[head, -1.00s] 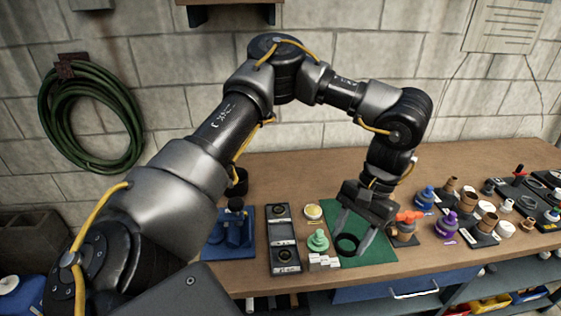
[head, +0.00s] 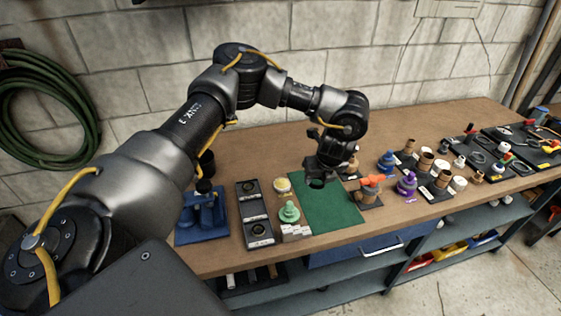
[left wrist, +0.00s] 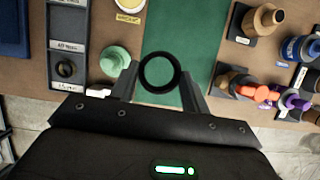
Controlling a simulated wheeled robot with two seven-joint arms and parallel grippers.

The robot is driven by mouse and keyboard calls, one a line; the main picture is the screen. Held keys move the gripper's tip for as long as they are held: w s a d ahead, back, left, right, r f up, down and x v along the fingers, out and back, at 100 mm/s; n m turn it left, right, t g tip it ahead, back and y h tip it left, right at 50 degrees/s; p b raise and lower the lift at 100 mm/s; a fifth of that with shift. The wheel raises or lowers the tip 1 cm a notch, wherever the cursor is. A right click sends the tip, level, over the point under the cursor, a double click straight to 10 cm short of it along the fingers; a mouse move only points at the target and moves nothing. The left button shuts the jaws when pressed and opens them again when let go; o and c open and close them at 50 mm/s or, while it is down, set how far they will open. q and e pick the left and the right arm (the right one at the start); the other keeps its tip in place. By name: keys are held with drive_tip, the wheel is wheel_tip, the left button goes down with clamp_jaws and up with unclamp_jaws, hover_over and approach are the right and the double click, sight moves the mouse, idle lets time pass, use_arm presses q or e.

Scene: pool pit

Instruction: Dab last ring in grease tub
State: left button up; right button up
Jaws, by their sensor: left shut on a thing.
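My left gripper (head: 317,180) is shut on a black ring (left wrist: 160,72). In the left wrist view the ring sits between the two fingertips, with the green mat (left wrist: 173,30) behind it. In the head view the ring (head: 317,184) appears over the back part of the mat (head: 328,212). The grease tub appears to be the small round pale-yellow tub (head: 282,185) left of the mat. It also shows at the top of the left wrist view (left wrist: 130,8), partly cut off, up and left of the ring. My right gripper is not in view.
A green knobbed part (head: 289,211) and white blocks (head: 296,231) stand left of the mat. A dark tray (head: 254,213) and a blue fixture (head: 202,218) lie farther left. Fittings, including an orange-handled valve (head: 371,187), crowd the right side.

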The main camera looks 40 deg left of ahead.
sight(282, 180)
use_arm(q)
drive_tip(key=shift+w+a+f+m+t+h, duration=0.1)
drive_tip(key=shift+a+f+m+t+h, duration=0.3)
drive_tip(key=shift+a+m, duration=1.6)
drive_tip(key=shift+w+a+f+m+t+h, duration=0.15)
drive_tip(key=shift+a+f+m+h, duration=0.65)
drive_tip(key=shift+a, duration=2.25)
drive_tip(key=shift+w+a+f+m+t+h, duration=0.1)
drive_tip(key=shift+a+f+m+t+h, duration=0.2)
drive_tip(key=shift+a+m, duration=1.8)
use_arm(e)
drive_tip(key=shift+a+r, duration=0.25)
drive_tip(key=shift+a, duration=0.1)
use_arm(q)
drive_tip(key=shift+a+f+n, duration=0.1)
drive_tip(key=shift+a+n, duration=0.3)
drive_tip(key=shift+n, duration=0.1)
drive_tip(key=shift+f+b, duration=0.55)
drive_tip(key=shift+f, duration=0.15)
wheel_tip(282, 180, down, 4)
drive_tip(key=b, duration=0.4)
drive_tip(key=shift+f, duration=0.3)
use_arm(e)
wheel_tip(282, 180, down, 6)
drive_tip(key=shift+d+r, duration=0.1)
use_arm(q)
drive_tip(key=shift+f+b, duration=0.4)
drive_tip(key=shift+b, duration=0.05)
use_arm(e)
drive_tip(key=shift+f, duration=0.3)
